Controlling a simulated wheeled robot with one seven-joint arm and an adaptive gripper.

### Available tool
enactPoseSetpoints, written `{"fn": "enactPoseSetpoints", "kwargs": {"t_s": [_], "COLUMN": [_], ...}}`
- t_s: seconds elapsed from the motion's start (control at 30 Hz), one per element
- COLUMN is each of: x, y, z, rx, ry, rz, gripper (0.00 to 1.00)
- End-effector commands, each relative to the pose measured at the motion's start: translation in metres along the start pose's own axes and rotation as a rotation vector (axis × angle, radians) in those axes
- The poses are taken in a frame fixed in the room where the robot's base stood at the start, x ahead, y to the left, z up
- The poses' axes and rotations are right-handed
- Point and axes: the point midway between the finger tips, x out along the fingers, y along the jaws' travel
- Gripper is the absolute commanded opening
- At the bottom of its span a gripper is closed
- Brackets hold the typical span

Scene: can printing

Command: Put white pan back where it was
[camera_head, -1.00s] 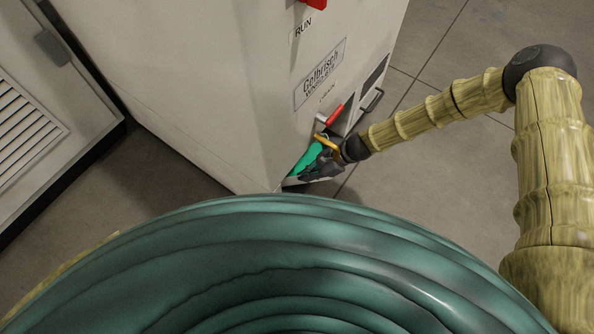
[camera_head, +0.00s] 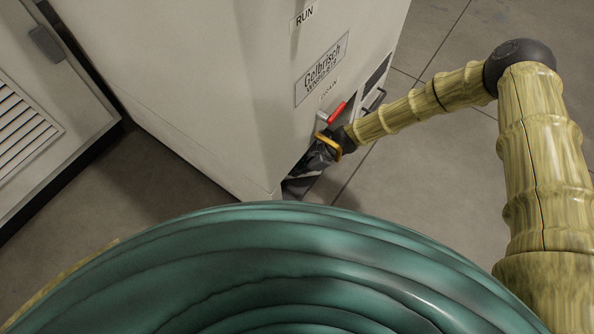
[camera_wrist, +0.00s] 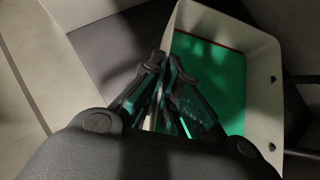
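The white pan (camera_wrist: 268,95) shows in the wrist view, right of centre, with bright green on its floor. My gripper (camera_wrist: 163,68) is at the pan's near-left wall, its two fingertips close together beside that wall. Whether they are clamped on the wall or only next to it cannot be told. In the head view my gripper (camera_head: 303,178) is low at the corner of the white machine (camera_head: 230,90), below the red-handled valve (camera_head: 337,112). There it hides most of the pan.
A black handle (camera_head: 375,100) sticks out from the machine's right side. A grey vented cabinet (camera_head: 60,100) stands at the left. The floor (camera_head: 420,170) on the right is clear.

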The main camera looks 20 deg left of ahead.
Motion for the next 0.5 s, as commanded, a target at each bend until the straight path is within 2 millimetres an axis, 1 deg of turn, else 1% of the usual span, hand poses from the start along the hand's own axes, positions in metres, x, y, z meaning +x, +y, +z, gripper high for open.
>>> {"fn": "enactPoseSetpoints", "kwargs": {"t_s": [0.17,0.2,0.27,0.3,0.33,0.5], "x": [0.001,0.0016,0.0012,0.0013,0.0013,0.0013], "y": [-0.0001,0.0005,0.0005,0.0005,0.0006,0.0006], "z": [-0.0011,-0.0022,-0.0019,-0.0019,-0.0019,-0.0019], "rx": [0.0,0.001,0.001,0.001,0.001,0.001], "ry": [-0.001,0.0,0.0,0.0,0.0,0.0], "rz": [0.0,0.0,0.0,0.0,0.0,0.0], "gripper": [0.0,0.04,0.15,0.22,0.27,0.27]}}
